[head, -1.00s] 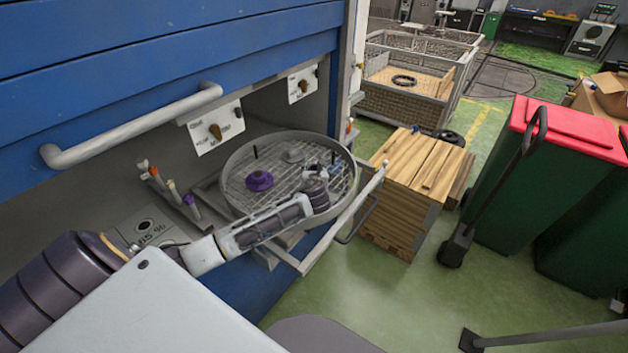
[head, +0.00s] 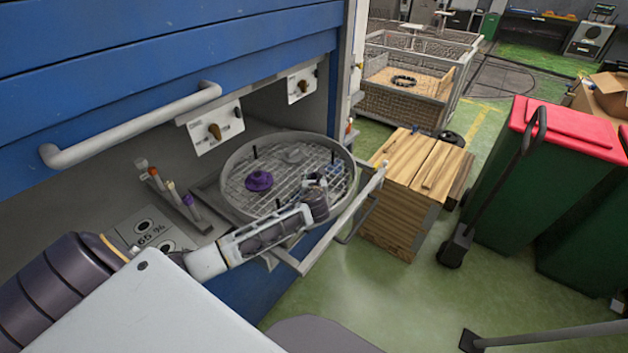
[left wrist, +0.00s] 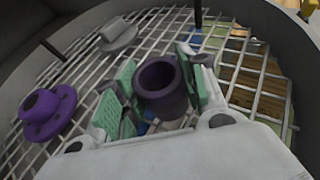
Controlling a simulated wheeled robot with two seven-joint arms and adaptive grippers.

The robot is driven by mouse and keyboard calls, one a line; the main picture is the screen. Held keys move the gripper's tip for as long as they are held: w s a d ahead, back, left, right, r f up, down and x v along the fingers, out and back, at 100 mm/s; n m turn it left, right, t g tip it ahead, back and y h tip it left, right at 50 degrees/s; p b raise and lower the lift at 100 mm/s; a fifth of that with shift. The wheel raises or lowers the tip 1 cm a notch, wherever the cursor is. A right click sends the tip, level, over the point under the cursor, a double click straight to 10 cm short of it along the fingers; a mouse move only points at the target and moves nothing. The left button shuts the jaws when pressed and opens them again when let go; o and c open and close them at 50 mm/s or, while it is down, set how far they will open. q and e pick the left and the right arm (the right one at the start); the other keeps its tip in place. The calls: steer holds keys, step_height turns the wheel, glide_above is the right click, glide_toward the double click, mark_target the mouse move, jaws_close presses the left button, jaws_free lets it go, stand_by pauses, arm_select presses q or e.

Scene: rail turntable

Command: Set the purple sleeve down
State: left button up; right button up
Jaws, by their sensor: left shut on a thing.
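The purple sleeve (left wrist: 160,88), a dark hollow cylinder, stands roughly upright between the green pads of my left gripper (left wrist: 158,92) in the left wrist view. The gripper is shut on it, over the wire grid of the round basket turntable (head: 229,165). I cannot tell whether the sleeve touches the grid. In the head view my left gripper (head: 316,186) is over the basket's right part and mostly hides the sleeve. A purple flanged piece (head: 259,181) lies on the grid to the left; it also shows in the left wrist view (left wrist: 48,112). My right gripper is not in view.
A grey flanged piece (left wrist: 118,36) lies on the grid farther back. Thin dark posts (left wrist: 197,14) rise from the grid. The basket's raised wall surrounds the work area. A blue cabinet (head: 130,70) with a handle overhangs the left. A wooden stack (head: 415,190) stands to the right.

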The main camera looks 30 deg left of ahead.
arm_select(q)
steer(key=o, duration=1.2)
steer(key=shift+c, duration=0.2)
steer(key=shift+v, duration=6)
